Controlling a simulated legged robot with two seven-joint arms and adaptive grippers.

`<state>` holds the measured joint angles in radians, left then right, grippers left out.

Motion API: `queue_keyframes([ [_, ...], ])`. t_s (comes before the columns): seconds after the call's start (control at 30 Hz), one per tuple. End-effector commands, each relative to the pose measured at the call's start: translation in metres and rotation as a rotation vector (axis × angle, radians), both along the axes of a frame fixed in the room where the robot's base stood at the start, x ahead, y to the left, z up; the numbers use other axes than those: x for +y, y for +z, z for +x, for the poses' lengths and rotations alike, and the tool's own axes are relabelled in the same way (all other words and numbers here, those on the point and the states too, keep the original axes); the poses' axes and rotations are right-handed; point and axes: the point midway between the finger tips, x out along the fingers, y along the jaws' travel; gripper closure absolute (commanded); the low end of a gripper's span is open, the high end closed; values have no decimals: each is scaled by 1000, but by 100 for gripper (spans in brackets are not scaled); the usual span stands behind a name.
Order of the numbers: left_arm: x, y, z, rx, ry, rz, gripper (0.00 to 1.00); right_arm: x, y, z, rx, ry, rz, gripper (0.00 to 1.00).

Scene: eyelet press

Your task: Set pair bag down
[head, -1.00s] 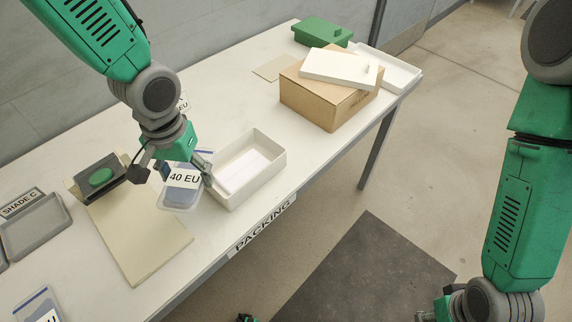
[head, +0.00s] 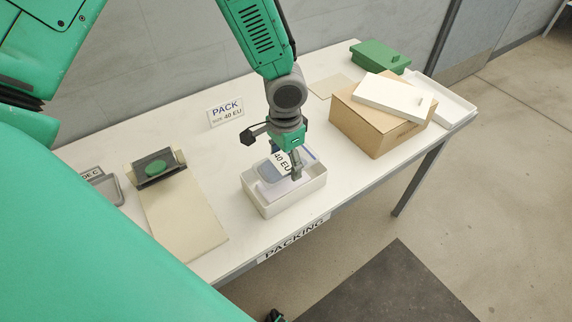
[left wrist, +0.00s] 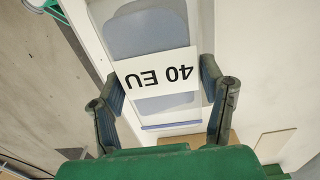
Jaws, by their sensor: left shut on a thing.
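My left gripper (head: 293,170) is shut on the pair bag (head: 270,173), a clear bag with blue-grey contents and a white "40 EU" label. The bag is at the white open box (head: 296,198), within or just above its rim; I cannot tell whether it touches the bottom. In the left wrist view the bag (left wrist: 150,33) lies between the two fingers (left wrist: 158,78), its label upside down. My right gripper is not in view.
A "PACK size 40 EU" sign (head: 226,111) stands behind. A beige mat (head: 185,222) and a stand with a green pad (head: 156,168) are to the left. A cardboard box (head: 368,128) with a white lid (head: 395,97) and a green box (head: 381,56) are to the right.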

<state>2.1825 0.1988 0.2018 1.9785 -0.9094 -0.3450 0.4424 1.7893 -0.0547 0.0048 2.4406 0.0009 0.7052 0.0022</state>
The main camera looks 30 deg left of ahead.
Motion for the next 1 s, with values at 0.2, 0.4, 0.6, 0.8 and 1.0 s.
queue_keyframes([
  [0.2,2,-17,1,-1,1,-3,69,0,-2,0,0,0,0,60],
  [0.4,1,-18,0,0,1,-2,69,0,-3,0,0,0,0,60],
  [0.6,0,-24,0,0,2,-1,69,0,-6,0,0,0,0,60],
  [0.8,0,-28,0,-1,2,-1,69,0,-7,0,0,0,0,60],
  [1.0,1,-28,0,0,2,-2,16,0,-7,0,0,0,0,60],
])
